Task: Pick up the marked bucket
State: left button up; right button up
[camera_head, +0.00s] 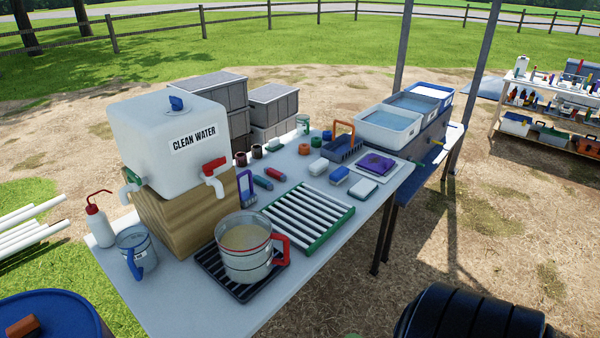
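A clear bucket (245,262) with a red side handle and a red line near its rim stands upright on a black slatted tray (211,263) on the table. It holds cloudy, tan liquid. The red handle is on its right side. Small dark marks show on its wall, too small to read. A smaller clear jug (132,239) with a blue handle stands to its left, near the table's left edge. Neither of my grippers is in view.
A white "CLEAN WATER" tank (167,142) with taps sits on a wooden block (178,219) behind the bucket. A white wash bottle (100,227) stands left. A green-ended rack (308,217) lies right. The table front (170,315) is clear. A blue drum (60,312) stands bottom left.

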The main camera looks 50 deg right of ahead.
aim_at(244, 238)
jog(key=z, duration=1.2)
jog(key=u, duration=1.85)
jog(key=z, duration=1.85)
